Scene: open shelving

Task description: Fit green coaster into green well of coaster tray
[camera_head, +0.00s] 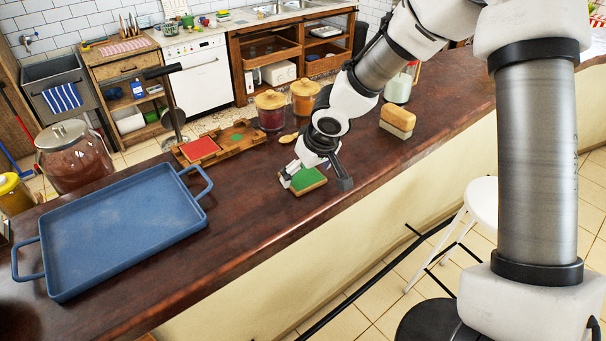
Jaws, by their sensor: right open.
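The green coaster (308,181), with a pale brown edge, lies on the dark wooden counter. My right gripper (315,183) is open over it, one finger near its left side and the other near its right. I cannot tell whether the fingers touch it. The wooden coaster tray (259,133) lies further back and to the left. A red coaster (199,149) sits in its left part, and a small green patch marks the green well (237,138). My left gripper is not in view.
A blue tray (120,229) with handles fills the left of the counter (235,235). A large jar (76,157), a red jar (270,111), an orange jar (305,97) and a wooden spoon (289,138) stand or lie behind. A tan block (397,119) is at the right.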

